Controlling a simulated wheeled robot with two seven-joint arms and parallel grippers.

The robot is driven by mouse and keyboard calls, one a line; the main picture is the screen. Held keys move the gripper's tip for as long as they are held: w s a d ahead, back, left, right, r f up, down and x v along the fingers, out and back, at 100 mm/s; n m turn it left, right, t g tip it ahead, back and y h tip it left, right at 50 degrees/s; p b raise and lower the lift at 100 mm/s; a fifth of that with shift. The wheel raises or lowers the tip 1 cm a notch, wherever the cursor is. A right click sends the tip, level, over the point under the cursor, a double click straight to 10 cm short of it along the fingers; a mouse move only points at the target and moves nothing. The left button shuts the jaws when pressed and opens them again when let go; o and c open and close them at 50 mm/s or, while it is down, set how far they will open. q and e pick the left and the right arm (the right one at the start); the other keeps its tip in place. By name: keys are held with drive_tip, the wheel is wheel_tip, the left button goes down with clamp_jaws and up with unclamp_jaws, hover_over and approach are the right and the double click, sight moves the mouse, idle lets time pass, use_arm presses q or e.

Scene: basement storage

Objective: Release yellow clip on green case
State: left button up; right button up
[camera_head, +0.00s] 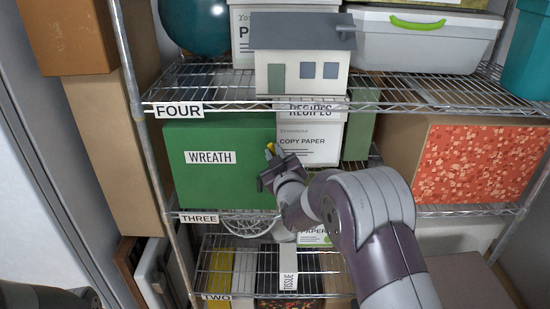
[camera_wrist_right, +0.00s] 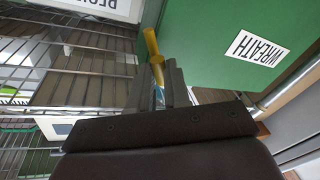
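The green case (camera_head: 225,135), labelled WREATH, stands on the shelf marked THREE; its green side also fills the upper right of the right wrist view (camera_wrist_right: 215,50). The yellow clip (camera_head: 270,148) shows small at the case's right edge in the head view. In the right wrist view the yellow clip (camera_wrist_right: 150,43) is a bent upright piece beside the case. My right gripper (camera_head: 273,168) is at the clip, its fingertips (camera_wrist_right: 158,80) close together with the clip's lower end between them. My left gripper is out of view.
COPY PAPER boxes (camera_head: 308,145) stand right of the case, close to my right gripper. A box with an orange-red patterned front (camera_head: 470,165) is farther right. The wire shelf marked FOUR (camera_head: 235,105) runs above, carrying a small model house (camera_head: 300,72).

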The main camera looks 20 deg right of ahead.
drive_tip(key=o, duration=0.4)
drive_tip(key=s+b, duration=0.3)
drive_tip(key=s, duration=0.9)
drive_tip(key=shift+s+a+f, duration=0.2)
drive_tip(key=shift+s+f, duration=0.05)
drive_tip(key=shift+s, duration=0.15)
